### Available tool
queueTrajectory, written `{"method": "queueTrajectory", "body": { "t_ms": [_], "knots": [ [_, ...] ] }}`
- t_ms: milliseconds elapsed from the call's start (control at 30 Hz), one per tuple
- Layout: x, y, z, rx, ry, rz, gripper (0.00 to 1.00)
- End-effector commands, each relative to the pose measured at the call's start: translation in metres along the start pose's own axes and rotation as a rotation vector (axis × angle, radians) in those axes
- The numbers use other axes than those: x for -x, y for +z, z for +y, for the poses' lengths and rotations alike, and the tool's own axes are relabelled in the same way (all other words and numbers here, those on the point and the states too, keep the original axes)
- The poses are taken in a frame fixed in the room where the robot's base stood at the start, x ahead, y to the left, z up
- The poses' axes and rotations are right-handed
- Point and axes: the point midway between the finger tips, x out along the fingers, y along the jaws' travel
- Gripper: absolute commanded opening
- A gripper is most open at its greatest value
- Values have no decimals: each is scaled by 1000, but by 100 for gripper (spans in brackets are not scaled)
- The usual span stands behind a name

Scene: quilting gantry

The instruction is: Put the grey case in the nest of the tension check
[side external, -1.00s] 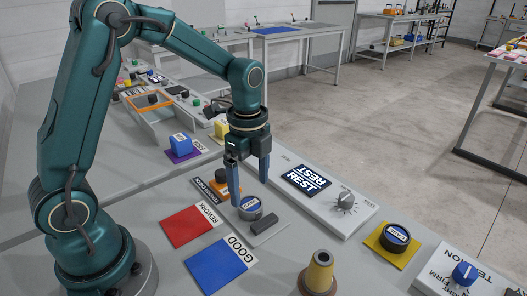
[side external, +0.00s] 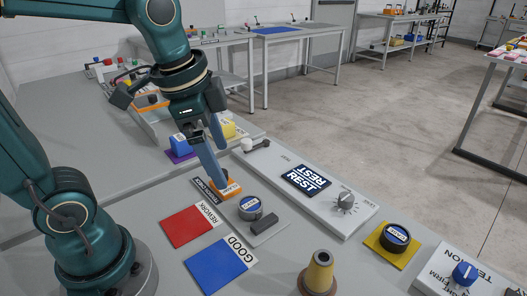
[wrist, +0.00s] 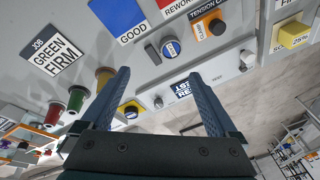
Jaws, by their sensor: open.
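The case also shows in the wrist view (wrist: 171,49).
A red REWORK mat (side external: 188,226) and a blue GOOD mat (side external: 216,266) lie empty in front. A thread cone (side external: 319,272) stands near the front. Blue and yellow blocks stand farther back.

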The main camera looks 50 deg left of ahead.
Motion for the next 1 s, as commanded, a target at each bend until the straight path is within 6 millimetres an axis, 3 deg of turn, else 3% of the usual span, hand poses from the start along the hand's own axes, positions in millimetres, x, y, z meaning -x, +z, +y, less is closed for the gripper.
{"method": "queueTrajectory", "body": {
  "t_ms": [200,400,1000],
  "knots": [
    [4,28,28,389,-53,141,95],
    [-1,40,39,574,-55,207,95],
    [-2,41,40,602,-53,214,95]
  ]
}}
